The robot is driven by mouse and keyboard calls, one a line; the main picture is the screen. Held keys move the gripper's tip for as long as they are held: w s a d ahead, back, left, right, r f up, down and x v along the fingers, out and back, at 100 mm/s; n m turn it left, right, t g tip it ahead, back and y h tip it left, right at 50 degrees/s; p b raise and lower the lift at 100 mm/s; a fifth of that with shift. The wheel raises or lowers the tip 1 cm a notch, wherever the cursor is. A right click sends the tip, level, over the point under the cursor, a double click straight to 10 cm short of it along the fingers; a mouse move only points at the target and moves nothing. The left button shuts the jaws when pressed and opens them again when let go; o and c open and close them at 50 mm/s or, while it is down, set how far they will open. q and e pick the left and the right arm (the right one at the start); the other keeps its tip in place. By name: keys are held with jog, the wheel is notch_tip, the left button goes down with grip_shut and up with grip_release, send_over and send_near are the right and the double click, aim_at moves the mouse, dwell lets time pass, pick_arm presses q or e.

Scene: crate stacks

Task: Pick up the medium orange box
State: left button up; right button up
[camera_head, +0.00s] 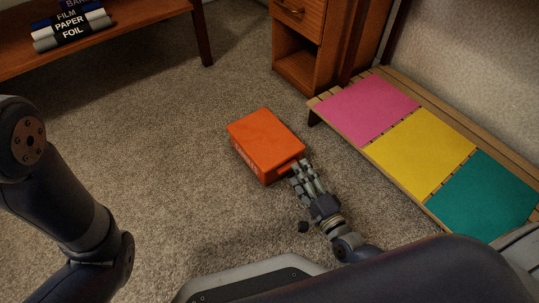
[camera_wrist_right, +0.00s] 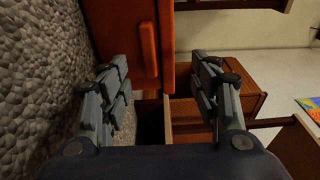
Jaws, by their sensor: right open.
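The orange box (camera_head: 265,138) lies on the carpet in the middle of the head view. My right gripper (camera_head: 305,172) is at its near right corner, fingers pointing at it. I cannot tell whether they touch. In the right wrist view the orange box (camera_wrist_right: 120,22) is at the top, its near edge in the gap between the open fingers of my right gripper (camera_wrist_right: 160,65). My left arm shows at the left of the head view, but its gripper is out of view.
A low slatted bench (camera_head: 429,207) with pink, yellow and teal mats stands at the right. A wooden cabinet (camera_head: 298,53) stands at the back. A wooden table (camera_head: 130,20) with several labelled rolls (camera_head: 72,34) is at the back left. Carpet left of the box is clear.

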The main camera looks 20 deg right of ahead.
aim_at(292, 159)
jog(key=w+b, duration=0.1)
jog(key=w, duration=0.2)
jog(key=shift+w+a+f+b, duration=0.1)
jog(key=shift+a+f+b, duration=0.05)
jog(key=shift+b, duration=0.2)
jog(key=shift+w, duration=0.2)
jog(key=shift+c, duration=0.6)
grip_shut()
jog(key=shift+r, duration=0.3)
jog(key=shift+r, duration=0.15)
